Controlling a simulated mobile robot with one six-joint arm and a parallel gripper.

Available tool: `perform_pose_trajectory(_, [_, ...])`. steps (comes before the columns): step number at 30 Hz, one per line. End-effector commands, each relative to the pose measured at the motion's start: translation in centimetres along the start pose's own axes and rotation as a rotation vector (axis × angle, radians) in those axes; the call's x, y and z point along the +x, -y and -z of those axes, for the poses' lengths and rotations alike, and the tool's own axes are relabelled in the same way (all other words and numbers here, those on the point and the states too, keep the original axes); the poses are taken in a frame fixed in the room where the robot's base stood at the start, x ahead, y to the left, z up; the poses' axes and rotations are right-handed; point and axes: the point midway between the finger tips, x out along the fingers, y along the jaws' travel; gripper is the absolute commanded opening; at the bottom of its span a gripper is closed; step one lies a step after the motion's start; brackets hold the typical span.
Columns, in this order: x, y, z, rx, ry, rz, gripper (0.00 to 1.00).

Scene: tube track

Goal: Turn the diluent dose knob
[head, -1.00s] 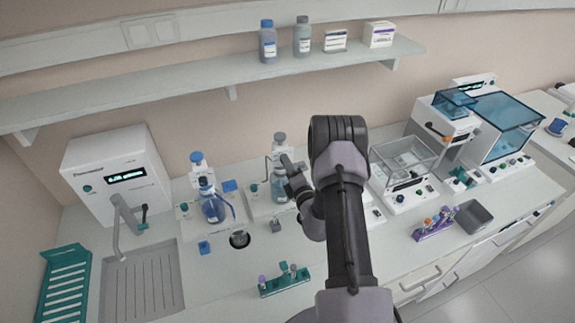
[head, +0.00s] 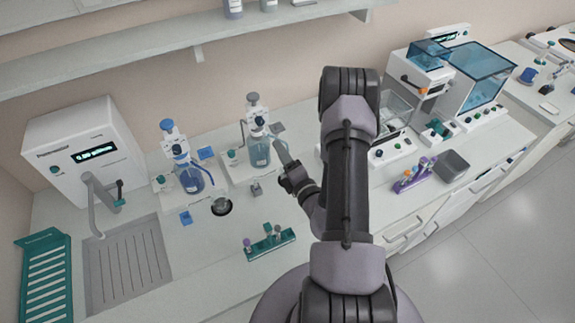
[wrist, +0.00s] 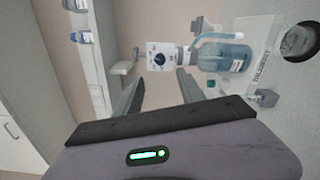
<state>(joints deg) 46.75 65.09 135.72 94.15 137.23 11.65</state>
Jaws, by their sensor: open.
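The diluent dispenser (head: 257,130) stands on the bench, with a teal bottle (wrist: 228,57) below its white head. In the wrist view, turned sideways, a dark round knob (wrist: 159,59) sits on the white front panel (wrist: 152,48) of that head. My gripper (wrist: 161,77) is open and empty. Its two fingers point toward the panel, with the knob lying in the gap between them in the picture and no contact visible. In the head view my gripper (head: 284,152) is just right of the bottle, and the fingertips are hard to make out.
A second dispenser with a blue bottle (head: 191,178) stands to the left. A tube rack (head: 270,243) lies in front. A balance (head: 394,118) and a grey bin (head: 452,166) are to the right. A shelf (head: 150,55) runs above.

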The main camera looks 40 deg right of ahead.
Motion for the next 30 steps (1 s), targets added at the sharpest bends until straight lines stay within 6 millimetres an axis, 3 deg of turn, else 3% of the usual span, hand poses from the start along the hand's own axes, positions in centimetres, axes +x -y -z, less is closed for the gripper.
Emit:
perform_pose_trajectory(3, [-2.4, 0.4, 0.0, 0.003, 0.003, 0.003, 0.46])
perform_pose_trajectory(7, [-3.8, 0.1, 0.0, 0.001, 0.001, 0.001, 0.46])
perform_pose_trajectory(23, [-3.6, -0.7, 0.7, -0.016, -0.031, -0.027, 0.46])
perform_pose_trajectory(26, [-2.3, -4.2, 4.6, -0.101, -0.194, -0.159, 0.46])
perform_pose_trajectory(28, [-2.3, -8.2, 9.7, -0.217, -0.389, -0.317, 0.46])
perform_pose_trajectory(30, [-4.3, -11.9, 15.4, -0.367, -0.607, -0.498, 0.46])
